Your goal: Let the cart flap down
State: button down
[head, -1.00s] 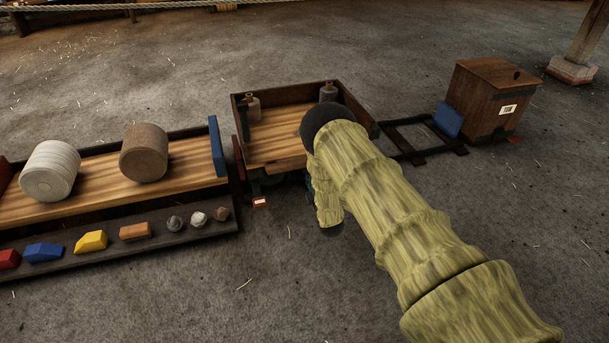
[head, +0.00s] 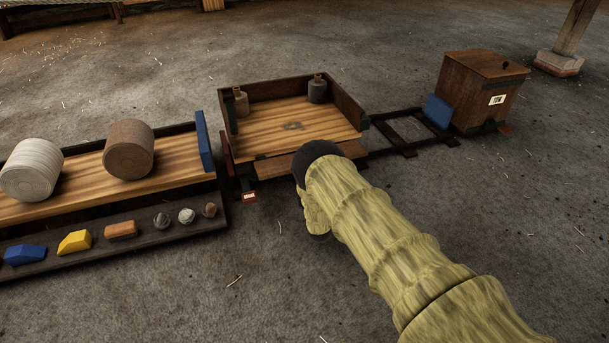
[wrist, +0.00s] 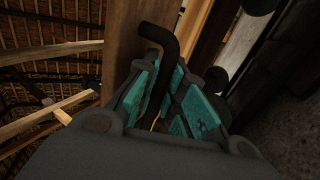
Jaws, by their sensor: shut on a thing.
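The cart (head: 347,97) stands in the middle of the head view, with its planked floor open to the near side. Its flap (head: 276,167) is a brown board along the near edge, tilted outward and down; my arm covers its middle. In the wrist view, my gripper (wrist: 165,88) is shut on a dark bent handle (wrist: 161,36). A brown board beside the handle looks like the flap, but I cannot be sure. In the head view my wrist is just in front of the flap and hides the fingers.
A planked bed (head: 75,192) at left carries a white and a brown roll, with a tray (head: 90,258) of several small blocks and stones before it. A blue block (head: 438,111) and wooden box (head: 479,92) stand right, past a dark track (head: 410,130). The near floor is clear.

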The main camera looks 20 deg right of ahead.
jog(key=shift+r, duration=0.1)
jog(key=c, duration=1.8)
grip_release()
jog(key=shift+a, duration=0.15)
jog(key=shift+o, duration=0.2)
jog(key=v, duration=0.7)
jog(key=shift+s, duration=0.2)
